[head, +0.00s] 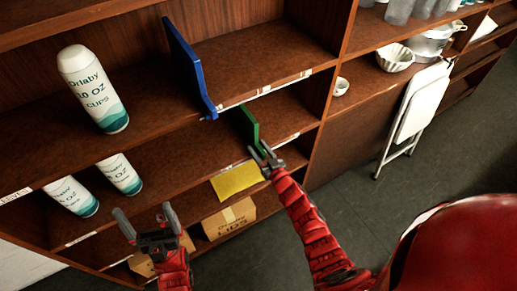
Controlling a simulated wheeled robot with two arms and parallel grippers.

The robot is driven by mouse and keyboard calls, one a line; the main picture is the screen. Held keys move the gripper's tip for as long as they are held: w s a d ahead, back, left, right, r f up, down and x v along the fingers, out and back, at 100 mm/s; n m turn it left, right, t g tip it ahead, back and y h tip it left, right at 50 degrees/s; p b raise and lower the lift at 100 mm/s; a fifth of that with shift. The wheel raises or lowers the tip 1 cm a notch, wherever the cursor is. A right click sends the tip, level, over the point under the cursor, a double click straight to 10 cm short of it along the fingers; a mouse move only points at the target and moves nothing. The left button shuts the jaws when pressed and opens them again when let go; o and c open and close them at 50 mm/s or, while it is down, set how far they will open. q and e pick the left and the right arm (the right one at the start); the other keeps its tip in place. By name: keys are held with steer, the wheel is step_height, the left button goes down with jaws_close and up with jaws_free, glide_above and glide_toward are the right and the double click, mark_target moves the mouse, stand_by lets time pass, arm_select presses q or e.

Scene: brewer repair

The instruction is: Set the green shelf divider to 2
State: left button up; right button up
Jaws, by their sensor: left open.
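The green shelf divider (246,127) stands upright on the middle shelf, right of centre, its front edge near the shelf's front lip. My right gripper (260,149) is at the divider's lower front end. Its fingers look a little apart, close to or around that edge; I cannot tell whether they grip it. My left gripper (146,215) is open and empty, in front of the lower shelves at lower left. A pale label strip (233,166) runs along the green divider's shelf edge; its numbers are too small to read.
A blue divider (189,68) stands on the shelf above. Cup sleeves (92,88) stand at the left on two shelves. A yellow packet (236,180) and a lids box (229,217) sit below. A folded white step stool (415,112) leans at the right.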

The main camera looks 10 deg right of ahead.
steer(key=shift+s+d+f, duration=0.15)
steer(key=shift+s+d, duration=0.05)
steer(key=shift+s, duration=0.3)
steer(key=b+v, duration=0.4)
steer(key=v, duration=1.2)
steer(key=shift+s, duration=0.2)
steer(key=shift+r, duration=0.2)
